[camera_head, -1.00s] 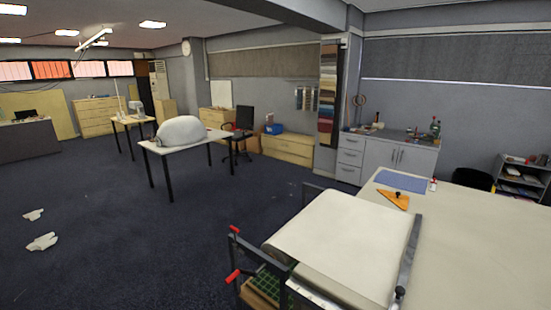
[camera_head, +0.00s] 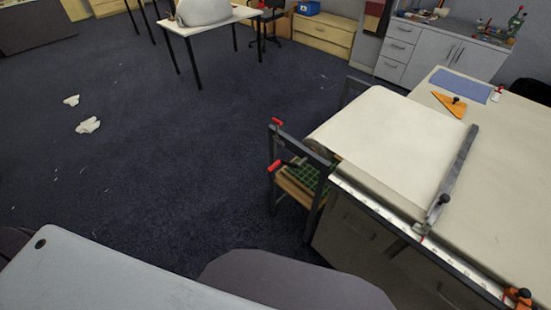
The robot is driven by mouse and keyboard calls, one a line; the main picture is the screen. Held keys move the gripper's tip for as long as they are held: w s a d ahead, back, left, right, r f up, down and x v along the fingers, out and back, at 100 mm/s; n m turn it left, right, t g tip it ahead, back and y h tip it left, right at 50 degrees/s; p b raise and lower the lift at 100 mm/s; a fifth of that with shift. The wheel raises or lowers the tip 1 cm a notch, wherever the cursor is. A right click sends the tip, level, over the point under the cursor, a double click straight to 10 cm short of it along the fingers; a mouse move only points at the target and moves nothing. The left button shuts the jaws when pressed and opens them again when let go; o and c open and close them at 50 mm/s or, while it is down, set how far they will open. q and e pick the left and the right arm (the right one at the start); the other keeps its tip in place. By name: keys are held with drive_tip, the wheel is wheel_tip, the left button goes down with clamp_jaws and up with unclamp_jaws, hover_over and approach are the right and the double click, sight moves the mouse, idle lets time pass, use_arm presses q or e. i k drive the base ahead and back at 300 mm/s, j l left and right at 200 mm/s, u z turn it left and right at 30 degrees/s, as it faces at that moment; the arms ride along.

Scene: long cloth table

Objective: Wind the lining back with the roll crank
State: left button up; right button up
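The cream lining (camera_head: 390,140) lies spread over the left end of the long table and curves down over its left edge at a roll (camera_head: 322,149). A dark frame (camera_head: 325,175) stands at that end. It carries two red grips, an upper one (camera_head: 277,121) and a lower one (camera_head: 274,166). The lower one sits on a dark arm that looks like the roll crank; I cannot tell this for certain. Neither of my grippers is in view, and nothing is touching the red grips.
A grey metal bar (camera_head: 459,165) with a black knob lies across the lining's right edge. An orange triangle (camera_head: 449,104) and a blue mat (camera_head: 461,85) lie farther back. A green-gridded crate (camera_head: 303,178) sits inside the frame. Dark floor left of the frame is open, with white scraps (camera_head: 88,126).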

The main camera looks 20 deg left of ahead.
sight(294, 165)
drive_tip(key=i+j+z, duration=0.25)
drive_tip(key=j+z, duration=0.25)
drive_tip(key=j, duration=0.5)
drive_tip(key=j+z, duration=0.5)
drive_tip(key=j, duration=0.5)
drive_tip(key=k+j+z, duration=0.1)
drive_tip(key=j+z, duration=0.35)
drive_tip(key=j, duration=0.6)
